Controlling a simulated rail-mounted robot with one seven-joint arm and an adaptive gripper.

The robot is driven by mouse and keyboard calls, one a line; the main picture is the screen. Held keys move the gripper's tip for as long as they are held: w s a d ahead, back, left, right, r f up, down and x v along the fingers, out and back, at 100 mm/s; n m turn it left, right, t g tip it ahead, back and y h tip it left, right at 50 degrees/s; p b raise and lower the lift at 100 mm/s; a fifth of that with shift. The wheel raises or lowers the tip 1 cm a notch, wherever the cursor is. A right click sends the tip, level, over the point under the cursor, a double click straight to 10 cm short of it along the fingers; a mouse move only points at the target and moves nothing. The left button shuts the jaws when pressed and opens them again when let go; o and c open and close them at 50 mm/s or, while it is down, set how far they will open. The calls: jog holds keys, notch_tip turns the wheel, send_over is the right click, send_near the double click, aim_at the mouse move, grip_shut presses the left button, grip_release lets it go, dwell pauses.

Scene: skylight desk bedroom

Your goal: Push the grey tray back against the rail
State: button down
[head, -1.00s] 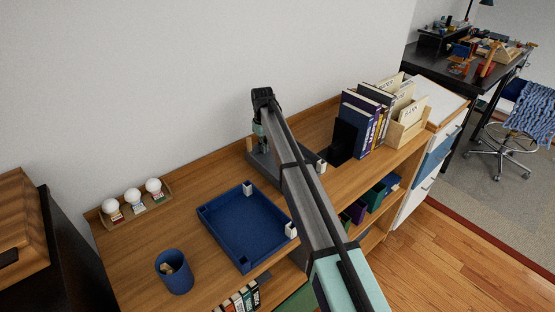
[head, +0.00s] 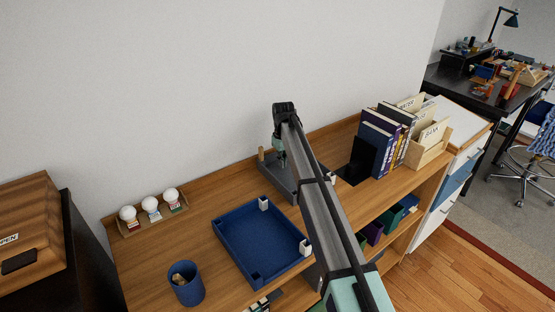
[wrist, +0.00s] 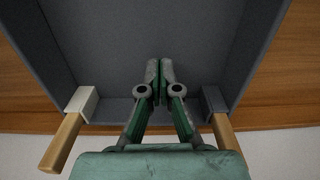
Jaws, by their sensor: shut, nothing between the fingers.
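The grey tray (head: 279,173) sits on the wooden shelf top near the wall, partly hidden by my arm. In the wrist view the grey tray (wrist: 58,45) fills most of the picture, with wooden pegs at two corners. My gripper (head: 283,162) points down over the tray. In the wrist view my gripper (wrist: 160,70) has its fingertips together, inside the tray's outline and near its wall-side edge. Whether the fingertips touch the tray is unclear. The rail (head: 220,175) is the wooden strip along the wall; its stretch behind the tray is partly hidden.
A blue tray (head: 262,240) with white corner posts stands left of the grey tray. A blue cup (head: 186,285) and a rack of bulbs (head: 152,212) are further left. A black bookend (head: 360,160) and books (head: 385,140) stand to the right.

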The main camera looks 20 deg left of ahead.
notch_tip(320, 180, up, 9)
jog(key=b, duration=0.2)
jog(key=shift+w+a+r, duration=0.15)
